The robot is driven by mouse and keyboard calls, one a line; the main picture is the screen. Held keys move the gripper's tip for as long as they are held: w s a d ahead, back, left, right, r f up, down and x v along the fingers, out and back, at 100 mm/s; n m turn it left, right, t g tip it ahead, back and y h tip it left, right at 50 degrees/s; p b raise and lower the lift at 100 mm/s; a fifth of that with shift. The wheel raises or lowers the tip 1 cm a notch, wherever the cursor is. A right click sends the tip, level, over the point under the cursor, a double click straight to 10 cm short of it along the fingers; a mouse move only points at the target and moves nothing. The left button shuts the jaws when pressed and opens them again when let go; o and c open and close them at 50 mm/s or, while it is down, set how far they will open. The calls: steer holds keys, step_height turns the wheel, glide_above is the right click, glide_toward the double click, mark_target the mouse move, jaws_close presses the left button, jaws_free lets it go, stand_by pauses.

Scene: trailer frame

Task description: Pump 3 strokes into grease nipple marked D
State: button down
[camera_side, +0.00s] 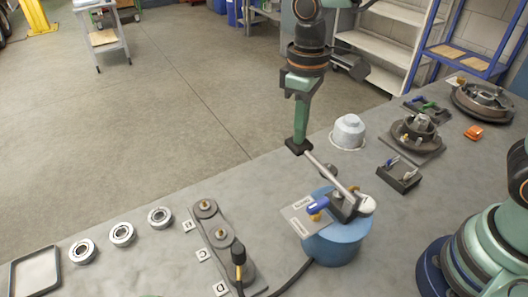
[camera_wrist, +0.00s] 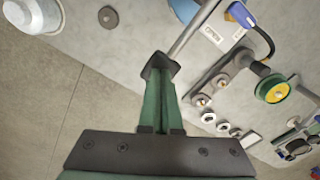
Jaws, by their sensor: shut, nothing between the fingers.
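A blue grease pump drum (camera_side: 337,245) stands on the bench, with a long metal lever (camera_side: 330,174) on top, slanting up to the left. My gripper (camera_side: 298,146) is shut and empty, its dark tips at the lever's upper end; I cannot tell whether they touch. The wrist view shows the shut green fingers (camera_wrist: 160,68) beside the end of the rod (camera_wrist: 195,30). A dark plate at the bench front carries grease nipples (camera_side: 205,204) with letter tags. A black coupler (camera_side: 238,254) with a hose sits over the position nearest tag D (camera_side: 221,287).
A blue valve handle (camera_side: 317,206) and a label plate (camera_side: 298,217) are on the pump. Several bearings (camera_side: 122,234) and a tray (camera_side: 36,270) lie to the left. A pale domed part (camera_side: 348,131) and a hub (camera_side: 418,134) stand behind the pump.

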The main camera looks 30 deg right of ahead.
steer(key=shift+f, duration=1.55)
steer(key=shift+s+r, duration=0.2)
steer(key=shift+r, duration=0.95)
steer(key=shift+s+r, duration=0.25)
steer(key=shift+r, duration=0.85)
steer(key=shift+s+r, duration=0.2)
steer(key=shift+r, duration=0.95)
